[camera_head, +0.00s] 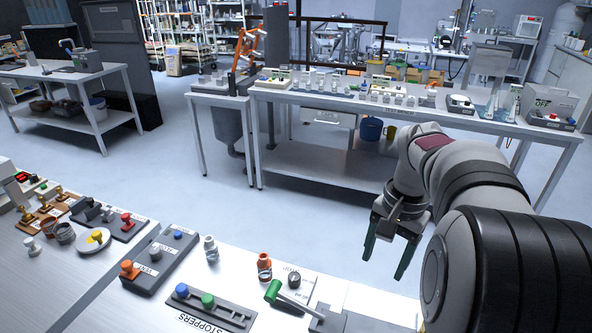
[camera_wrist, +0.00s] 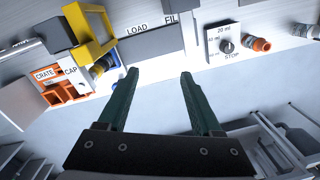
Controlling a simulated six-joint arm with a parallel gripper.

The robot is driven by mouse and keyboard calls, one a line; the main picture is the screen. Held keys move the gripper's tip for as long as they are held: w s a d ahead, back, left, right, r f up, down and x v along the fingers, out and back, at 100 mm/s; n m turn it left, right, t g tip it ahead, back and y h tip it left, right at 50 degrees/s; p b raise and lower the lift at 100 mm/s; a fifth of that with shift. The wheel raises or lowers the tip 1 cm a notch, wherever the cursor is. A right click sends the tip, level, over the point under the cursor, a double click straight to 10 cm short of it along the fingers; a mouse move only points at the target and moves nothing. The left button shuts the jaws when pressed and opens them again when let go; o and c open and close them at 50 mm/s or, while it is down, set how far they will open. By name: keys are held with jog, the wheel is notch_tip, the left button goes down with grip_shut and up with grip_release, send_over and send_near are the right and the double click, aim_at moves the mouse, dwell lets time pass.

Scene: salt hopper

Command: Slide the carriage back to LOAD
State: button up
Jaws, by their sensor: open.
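In the wrist view, a station carries the printed words LOAD and FIL, the second one cut short. A dark grey flat block (camera_wrist: 151,46) lies beside these words. A yellow frame-like part (camera_wrist: 88,35) stands left of LOAD. I cannot tell which of these is the carriage, and I cannot make it out in the head view. My gripper (camera_wrist: 159,75) is open and empty, with its two dark green fingers apart and the grey block beyond their tips.
An orange CRATE and CAP holder (camera_wrist: 62,85) is left in the wrist view. A STOP dial (camera_wrist: 228,46) and an orange-capped bottle (camera_wrist: 261,45) are right. In the head view, a STOPPERS rack (camera_head: 208,306) and a green-handled lever (camera_head: 290,298) stand on the near bench.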

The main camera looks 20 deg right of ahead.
jog(key=s+d+f+m, duration=0.2)
jog(key=d, duration=0.7)
jog(key=s+d+f+m, duration=0.2)
jog(key=d, duration=0.6)
jog(key=shift+h, duration=0.3)
jog(key=f, duration=1.5)
jog(key=shift+s+f, duration=0.2)
jog(key=shift+f, duration=0.2)
grip_shut()
jog(key=shift+d, duration=0.1)
